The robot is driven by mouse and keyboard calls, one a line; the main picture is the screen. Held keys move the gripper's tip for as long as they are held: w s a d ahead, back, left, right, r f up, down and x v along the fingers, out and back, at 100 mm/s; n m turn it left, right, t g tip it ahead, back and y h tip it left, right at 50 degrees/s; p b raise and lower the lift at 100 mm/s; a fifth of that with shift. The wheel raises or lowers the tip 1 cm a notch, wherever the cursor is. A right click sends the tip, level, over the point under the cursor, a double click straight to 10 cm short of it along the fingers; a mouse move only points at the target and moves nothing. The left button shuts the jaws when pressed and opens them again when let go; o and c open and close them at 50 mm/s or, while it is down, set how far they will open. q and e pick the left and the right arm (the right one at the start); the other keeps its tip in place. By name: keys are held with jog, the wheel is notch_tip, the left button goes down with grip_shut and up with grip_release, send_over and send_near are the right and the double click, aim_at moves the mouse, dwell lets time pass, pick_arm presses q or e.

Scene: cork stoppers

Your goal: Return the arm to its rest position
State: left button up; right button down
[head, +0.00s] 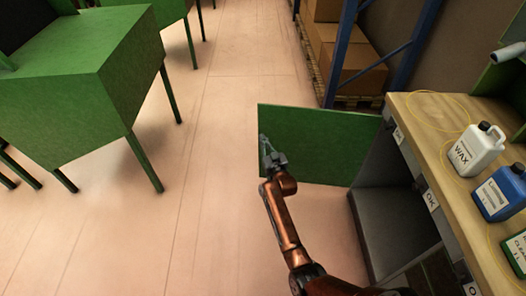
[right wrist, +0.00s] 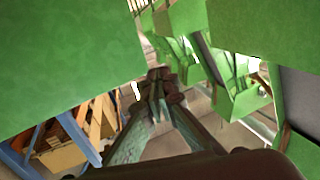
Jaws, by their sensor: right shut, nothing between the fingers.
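My right gripper (head: 267,148) is at the middle of the head view, at the outer left edge of an open green cabinet door (head: 318,146). It is shut with nothing in it. In the right wrist view the gripper's fingers (right wrist: 156,78) meet, and the green door (right wrist: 70,50) fills the upper left close by. I cannot tell whether the gripper touches the door. My right arm (head: 285,225) reaches up from the bottom of the head view. My left gripper is not in view.
A wooden counter (head: 428,103) at right bears a white WAX jug (head: 476,150), a blue jug (head: 500,192) and a green container (head: 517,252). An open grey compartment (head: 385,225) lies below. A blue rack (head: 345,45) with boxes stands behind. Green desks (head: 75,85) stand left; floor (head: 215,200) between is clear.

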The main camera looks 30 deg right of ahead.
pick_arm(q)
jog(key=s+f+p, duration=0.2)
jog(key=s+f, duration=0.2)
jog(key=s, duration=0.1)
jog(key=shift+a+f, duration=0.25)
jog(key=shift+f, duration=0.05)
pick_arm(e)
jog(key=s+a, duration=0.4)
jog(key=s, duration=0.1)
